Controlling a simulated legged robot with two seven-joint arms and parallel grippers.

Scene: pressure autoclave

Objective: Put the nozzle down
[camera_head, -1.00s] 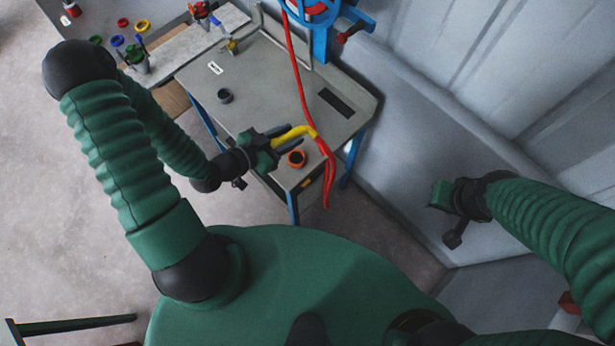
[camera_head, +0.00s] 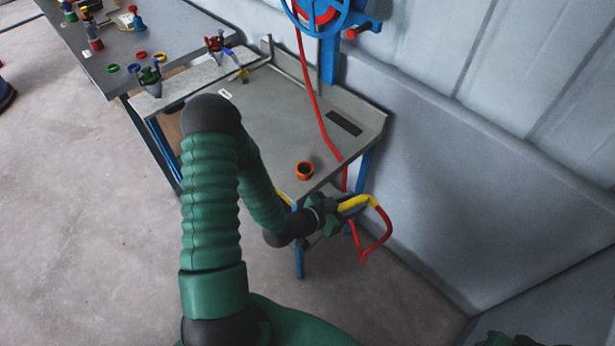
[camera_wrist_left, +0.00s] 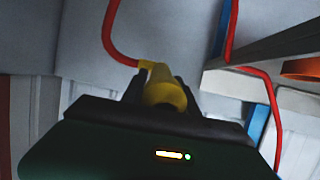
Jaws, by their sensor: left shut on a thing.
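The nozzle (camera_head: 357,202) is yellow and joined to a red hose (camera_head: 388,232). My left gripper (camera_head: 343,207) is shut on the nozzle and holds it beyond the table's near right corner, clear of the tabletop. In the left wrist view the yellow nozzle (camera_wrist_left: 165,88) sits between the dark fingers, and the red hose (camera_wrist_left: 112,32) bends away from it. My left arm hides part of the table. My right gripper cannot be made out; only a dark green piece shows at the bottom right edge.
A grey worktable (camera_head: 285,105) has an orange ring-shaped part (camera_head: 304,170) near its front edge. A blue hose reel (camera_head: 318,14) hangs at the back. A second table (camera_head: 110,50) at left holds several small coloured parts. A grey wall stands at right.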

